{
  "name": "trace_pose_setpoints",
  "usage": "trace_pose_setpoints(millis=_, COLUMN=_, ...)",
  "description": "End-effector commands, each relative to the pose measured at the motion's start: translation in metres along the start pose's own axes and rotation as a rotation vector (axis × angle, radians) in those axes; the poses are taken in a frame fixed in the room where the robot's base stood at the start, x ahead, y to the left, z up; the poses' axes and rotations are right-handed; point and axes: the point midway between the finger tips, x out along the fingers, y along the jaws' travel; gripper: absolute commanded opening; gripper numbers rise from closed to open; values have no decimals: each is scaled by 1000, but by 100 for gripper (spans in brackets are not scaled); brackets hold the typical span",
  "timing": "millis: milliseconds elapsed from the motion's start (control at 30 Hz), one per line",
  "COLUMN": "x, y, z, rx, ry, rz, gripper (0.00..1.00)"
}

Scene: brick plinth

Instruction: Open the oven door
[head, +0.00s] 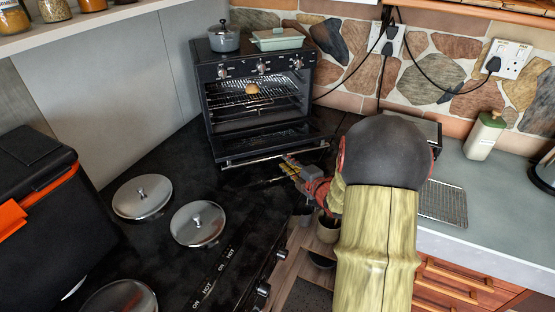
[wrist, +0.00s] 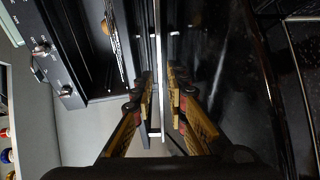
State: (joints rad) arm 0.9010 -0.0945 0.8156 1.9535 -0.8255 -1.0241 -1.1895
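The black oven (head: 262,68) stands on the dark counter with its cavity showing. Its door (head: 270,138) is folded down and out, close to flat, with the pale handle bar (head: 250,159) along the front edge. My gripper (head: 280,170) is at the right part of this handle. In the wrist view, the handle (wrist: 160,50) runs between my two yellow-padded fingers (wrist: 161,90). The fingers are spread, one on each side of the bar, and I cannot tell whether either touches it. My arm hides the counter to the right of the door.
A bun (head: 252,88) lies on the oven rack. A grey pot (head: 223,38) and a green dish (head: 278,38) stand on top. Pan lids (head: 198,223) lie on the hob in front, and a black-orange box (head: 35,215) is at left. Cups (head: 328,228) stand below my gripper.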

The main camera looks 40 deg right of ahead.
Motion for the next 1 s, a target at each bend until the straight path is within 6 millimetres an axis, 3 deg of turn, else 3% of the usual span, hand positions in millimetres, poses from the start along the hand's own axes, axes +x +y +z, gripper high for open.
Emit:
trace_pose_setpoints(millis=200, x=36, y=-2, z=-1, rx=0, ry=3, rz=0, gripper=15)
trace_pose_setpoints(millis=400, x=58, y=-1, z=-1, rx=1, ry=1, rz=-1, gripper=15)
trace_pose_setpoints(millis=767, x=64, y=0, z=-1, rx=2, ry=0, rz=-1, gripper=15)
trace_pose_setpoints(millis=1000, x=64, y=0, z=-1, rx=2, ry=0, rz=-1, gripper=3)
